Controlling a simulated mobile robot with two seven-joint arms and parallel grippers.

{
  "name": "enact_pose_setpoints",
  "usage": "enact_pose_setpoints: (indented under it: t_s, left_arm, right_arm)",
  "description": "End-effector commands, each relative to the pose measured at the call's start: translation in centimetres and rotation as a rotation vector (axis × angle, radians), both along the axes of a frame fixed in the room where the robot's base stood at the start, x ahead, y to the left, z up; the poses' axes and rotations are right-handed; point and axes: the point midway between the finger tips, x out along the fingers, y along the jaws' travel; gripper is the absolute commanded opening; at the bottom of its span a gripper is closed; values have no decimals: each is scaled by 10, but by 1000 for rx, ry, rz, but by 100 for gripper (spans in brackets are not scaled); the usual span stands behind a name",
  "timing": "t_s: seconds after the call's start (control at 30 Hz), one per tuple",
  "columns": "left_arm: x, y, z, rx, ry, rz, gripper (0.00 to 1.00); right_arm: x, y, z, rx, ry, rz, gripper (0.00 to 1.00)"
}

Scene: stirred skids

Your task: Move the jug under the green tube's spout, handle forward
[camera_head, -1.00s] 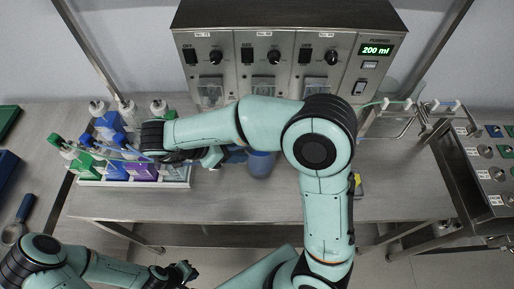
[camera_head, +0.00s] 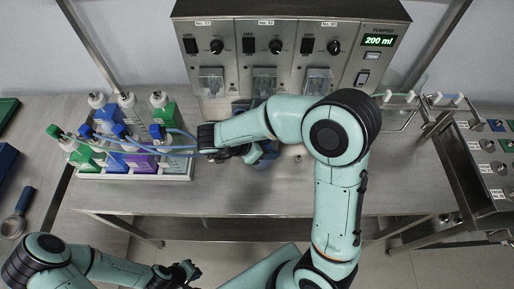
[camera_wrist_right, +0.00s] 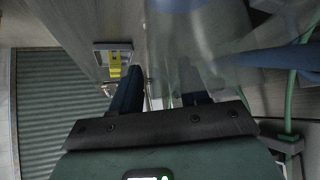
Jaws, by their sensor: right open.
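The bluish, see-through jug (camera_head: 268,150) stands on the bench below the pump panel, mostly hidden behind my right arm; its handle cannot be made out. My right gripper (camera_head: 250,153) is beside it, at its left. In the right wrist view the open gripper (camera_wrist_right: 160,92) has two dark fingers apart, and a see-through wall, likely the jug (camera_wrist_right: 215,45), overlaps the right finger. A green tube (camera_wrist_right: 290,95) runs at the right of that view. In the head view, green tubing (camera_head: 390,96) shows right of the panel. My left gripper (camera_head: 182,274) is low, away from the bench; its jaws are unclear.
A white tray (camera_head: 120,178) of capped bottles stands at the left, with blue tubes running towards my right wrist. The pump panel (camera_head: 290,50) reads 200 ml. A metal rack (camera_head: 465,165) stands at the right. The bench front (camera_head: 300,200) is clear.

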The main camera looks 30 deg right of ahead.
Motion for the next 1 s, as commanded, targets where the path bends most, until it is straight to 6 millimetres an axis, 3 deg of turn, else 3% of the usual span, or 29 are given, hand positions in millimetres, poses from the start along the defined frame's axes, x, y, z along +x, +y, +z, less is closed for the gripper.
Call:
enact_pose_setpoints:
  t_s: [0.27, 0.4, 1.0]
  left_arm:
    - [0, 0, 0, 0, 0, 0, 0]
    - [0, 0, 0, 0, 0, 0, 0]
    - [0, 0, 0, 0, 0, 0, 0]
  right_arm:
    - [0, -2, -2, 0, -1, 1, 41]
    - [0, -2, -2, 0, -1, 1, 0]
    - [0, -2, -2, 0, 1, 1, 0]
